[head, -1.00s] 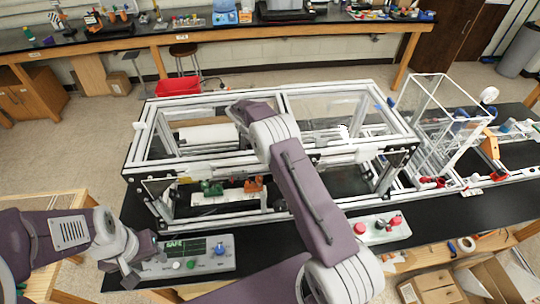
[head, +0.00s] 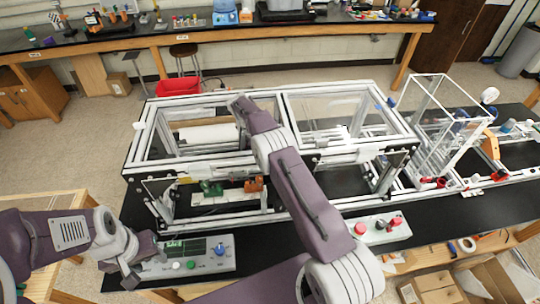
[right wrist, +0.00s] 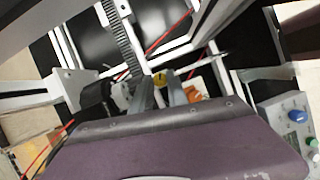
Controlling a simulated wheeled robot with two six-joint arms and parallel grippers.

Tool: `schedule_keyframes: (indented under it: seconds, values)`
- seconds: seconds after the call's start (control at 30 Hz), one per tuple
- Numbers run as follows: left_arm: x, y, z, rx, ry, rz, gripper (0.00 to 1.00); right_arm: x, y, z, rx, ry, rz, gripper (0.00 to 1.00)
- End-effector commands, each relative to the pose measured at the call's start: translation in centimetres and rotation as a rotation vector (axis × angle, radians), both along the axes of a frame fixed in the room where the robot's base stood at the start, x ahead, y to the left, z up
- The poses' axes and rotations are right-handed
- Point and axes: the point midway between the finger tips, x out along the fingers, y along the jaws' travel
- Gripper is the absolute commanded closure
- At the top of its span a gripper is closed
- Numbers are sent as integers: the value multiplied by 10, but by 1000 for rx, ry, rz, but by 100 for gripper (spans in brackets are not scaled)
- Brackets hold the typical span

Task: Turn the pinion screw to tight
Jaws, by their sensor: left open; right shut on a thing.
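My right arm reaches over the top of the extrusion frame (head: 160,101); in the head view its gripper is hidden behind the arm. In the right wrist view my right gripper's (right wrist: 161,88) two grey fingers are close together, with a small yellow piece (right wrist: 159,76) at their tips. This looks like the pinion screw, mostly hidden by the fingers. A dark toothed rack (right wrist: 122,36) runs up from near the fingertips. My left gripper (head: 131,276) is open, low at the left beside the grey control box, apart from the frame.
The grey control box (head: 205,264) with a screen and knobs stands on the black table at front left. A second box (head: 376,236) with red buttons is at front right. A green part (head: 211,188) and an orange part (head: 254,184) sit inside the frame. Red wires (right wrist: 170,38) cross near the fingers.

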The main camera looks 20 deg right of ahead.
Motion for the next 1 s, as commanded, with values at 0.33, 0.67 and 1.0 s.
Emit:
schedule_keyframes:
  seconds: [0.33, 0.67, 1.0]
  values:
    - [0, 0, 0, 0, 0, 0, 52, 0, 0, 0, 0, 0, 1, 59]
    - [0, 0, 2, 0, 0, 0, 52, -2, 1, 2, 0, 1, 127, 59]
    - [0, 0, -12, 0, 0, 0, 52, -3, 6, 8, -2, -12, 539, 59]
